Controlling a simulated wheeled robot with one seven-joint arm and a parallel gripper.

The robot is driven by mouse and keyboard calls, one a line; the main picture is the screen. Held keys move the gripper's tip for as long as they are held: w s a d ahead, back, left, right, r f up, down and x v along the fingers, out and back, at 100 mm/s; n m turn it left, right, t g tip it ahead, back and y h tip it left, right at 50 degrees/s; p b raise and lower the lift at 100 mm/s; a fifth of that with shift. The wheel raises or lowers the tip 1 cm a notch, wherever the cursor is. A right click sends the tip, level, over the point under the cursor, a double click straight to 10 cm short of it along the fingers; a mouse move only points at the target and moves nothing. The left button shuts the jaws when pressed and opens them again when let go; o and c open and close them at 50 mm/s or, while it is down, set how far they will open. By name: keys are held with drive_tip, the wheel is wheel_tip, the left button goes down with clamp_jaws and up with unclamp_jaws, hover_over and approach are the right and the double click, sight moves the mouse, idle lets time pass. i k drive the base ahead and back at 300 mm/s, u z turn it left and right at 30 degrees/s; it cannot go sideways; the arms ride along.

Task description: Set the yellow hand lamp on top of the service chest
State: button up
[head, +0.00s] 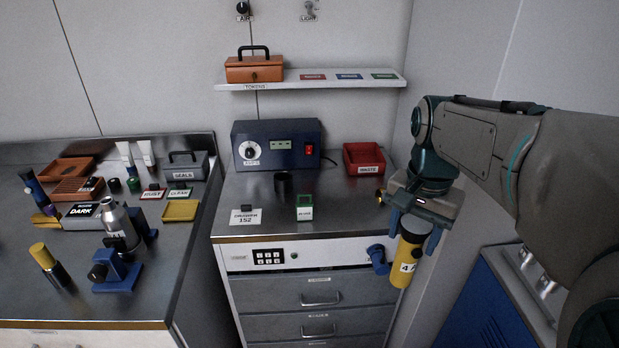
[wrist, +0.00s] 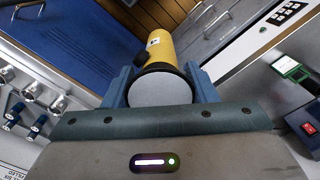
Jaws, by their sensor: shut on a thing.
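My gripper (head: 414,232) is shut on the yellow hand lamp (head: 404,272). The lamp hangs below the fingers in the air, slightly tilted, to the right of the drawer cabinet's front corner. In the wrist view the lamp (wrist: 160,46) sits between both blue fingers, its pale round end toward the camera. A blue chest (head: 487,296) with slots in its front stands low at the right, partly hidden by my arm; its blue surface (wrist: 62,50) also shows in the wrist view. No label on it is readable, so I cannot confirm it is the service chest.
A crowded bench (head: 140,280) stands left.

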sight(340, 208)
drive_tip(key=i, duration=0.85)
drive_tip(key=z, duration=0.05)
